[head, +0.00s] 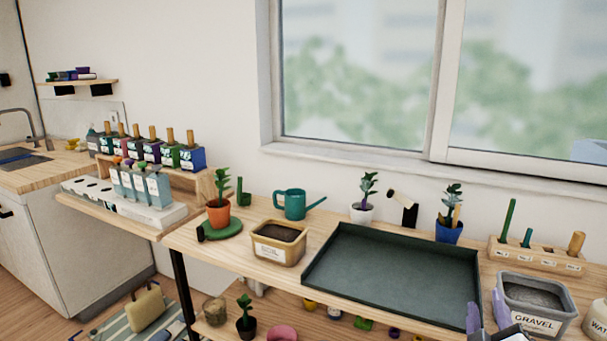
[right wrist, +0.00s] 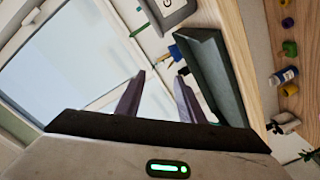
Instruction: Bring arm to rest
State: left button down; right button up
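My right gripper (head: 486,308) shows at the lower right of the head view, its purple-grey fingers pointing up near the front right corner of the dark green tray (head: 390,265). In the right wrist view the two fingers of this gripper (right wrist: 160,82) stand apart with nothing between them. The tray (right wrist: 212,75) shows beyond them to the right. My left arm and gripper are not in the head view.
The gravel tub (head: 535,302) stands close to the right of my right gripper. A wooden tool block (head: 536,255), a blue-potted plant (head: 449,230), a teal watering can (head: 294,205) and a tan tub (head: 278,243) stand around the tray. The tray is empty.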

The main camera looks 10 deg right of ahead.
jog(key=s+a+f+g+y, duration=0.3)
jog(key=a+f+y, duration=0.5)
jog(key=a+f, duration=0.8)
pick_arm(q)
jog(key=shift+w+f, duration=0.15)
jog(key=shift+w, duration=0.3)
pick_arm(e)
jog(key=s+a+f+g+y, duration=0.2)
jog(key=s+a+f+y, duration=0.2)
jog(key=s+a+f, duration=0.8)
jog(key=s+f, duration=0.1)
jog(key=s, duration=0.2)
jog(key=shift+a+f+m+g+y, duration=0.2)
jog(key=shift+a+m+g+y, duration=0.1)
jog(key=shift+m+y, duration=0.1)
jog(key=shift+d, duration=0.1)
